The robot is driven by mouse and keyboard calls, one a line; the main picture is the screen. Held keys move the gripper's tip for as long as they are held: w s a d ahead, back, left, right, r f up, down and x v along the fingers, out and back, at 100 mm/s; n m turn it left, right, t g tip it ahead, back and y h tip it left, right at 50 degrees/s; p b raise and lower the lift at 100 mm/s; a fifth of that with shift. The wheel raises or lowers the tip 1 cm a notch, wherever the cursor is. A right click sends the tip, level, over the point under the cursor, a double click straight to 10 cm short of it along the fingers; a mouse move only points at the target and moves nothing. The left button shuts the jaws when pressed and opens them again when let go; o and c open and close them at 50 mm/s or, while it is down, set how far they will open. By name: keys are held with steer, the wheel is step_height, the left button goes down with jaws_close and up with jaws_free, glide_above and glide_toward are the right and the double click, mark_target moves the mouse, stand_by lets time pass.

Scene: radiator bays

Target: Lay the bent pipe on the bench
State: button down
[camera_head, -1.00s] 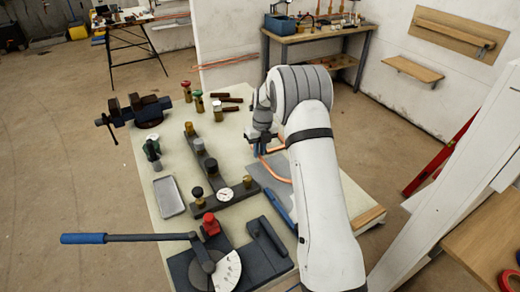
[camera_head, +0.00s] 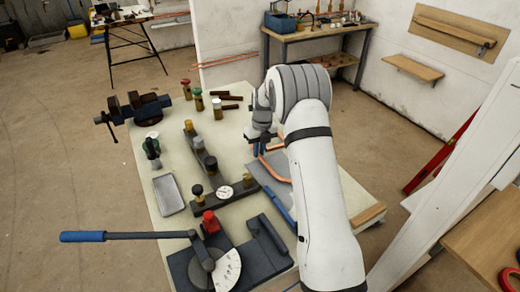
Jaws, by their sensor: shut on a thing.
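The bent pipe (camera_head: 271,170) is copper coloured and shows in part beside my arm, low over the right side of the bench. My gripper (camera_head: 259,151) is shut on the pipe, fingers pointing down. My arm hides the rest of the pipe, and I cannot tell whether the pipe touches the surface. The bench (camera_head: 226,118) has a pale green top. A grey flat sheet (camera_head: 277,164) lies under the pipe.
A pipe bender (camera_head: 213,268) with a blue-handled lever fills the front. A dark manifold fixture (camera_head: 241,188), a grey tray (camera_head: 168,195), a vise (camera_head: 138,112) and a blue tool (camera_head: 278,207) are on the bench. Several valves stand at the back. Bare bench shows at the back.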

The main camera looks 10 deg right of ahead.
steer(key=shift+f, duration=0.25)
steer(key=c, duration=1.4)
jaws_free()
steer(key=shift+o, duration=0.2)
steer(key=s+r+n+b, duration=0.1)
steer(key=s+r+n, duration=0.3)
steer(key=r, duration=0.4)
steer(key=s+r+n, duration=0.4)
steer(key=r, duration=0.5)
steer(key=s+r+n+t+h, duration=0.1)
steer(key=s+r+n+t, duration=0.2)
steer(key=s+n, duration=2.1)
steer(key=s+d, duration=0.1)
steer(key=s, duration=0.5)
steer(key=shift+s, duration=0.3)
